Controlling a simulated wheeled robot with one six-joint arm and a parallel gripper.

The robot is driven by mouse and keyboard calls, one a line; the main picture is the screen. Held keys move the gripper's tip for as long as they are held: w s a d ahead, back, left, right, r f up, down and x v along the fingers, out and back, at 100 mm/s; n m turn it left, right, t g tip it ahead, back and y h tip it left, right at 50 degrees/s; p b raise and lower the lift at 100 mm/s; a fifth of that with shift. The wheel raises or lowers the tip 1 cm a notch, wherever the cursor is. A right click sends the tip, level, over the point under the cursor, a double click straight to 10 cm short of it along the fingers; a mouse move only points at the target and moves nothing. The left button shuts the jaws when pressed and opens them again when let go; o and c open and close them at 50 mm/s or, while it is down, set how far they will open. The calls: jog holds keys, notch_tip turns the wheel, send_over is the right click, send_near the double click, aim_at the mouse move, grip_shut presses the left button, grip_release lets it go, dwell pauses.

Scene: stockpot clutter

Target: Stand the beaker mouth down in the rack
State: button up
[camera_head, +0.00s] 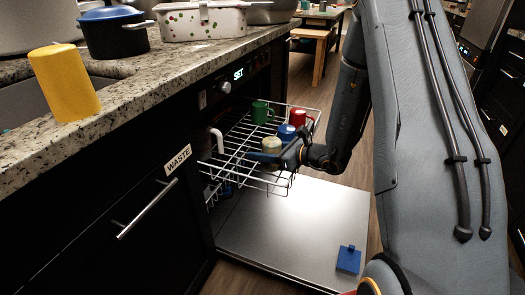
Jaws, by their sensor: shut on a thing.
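The dishwasher rack (232,158) is a white wire basket pulled out over the lowered door. My gripper (270,156) reaches into its front right part from the right, low among the wires. It is shut on a pale cream-green beaker (271,145), with a finger crossing in front of the beaker's middle. The beaker looks about upright inside the rack. Its lower part is partly hidden by the finger and wires, and I cannot tell which end its mouth is at or whether it touches the rack floor.
A green mug (262,112), a blue cup (286,132) and a red cup (298,117) stand close behind the beaker. A white curved piece (217,140) is at the rack's left. A blue item (348,259) lies on the open door (285,230). The counter holds a yellow cylinder (64,84) and pots.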

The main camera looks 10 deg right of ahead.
jog(key=shift+f, duration=0.5)
jog(key=o, duration=1.1)
jog(key=shift+c, duration=0.2)
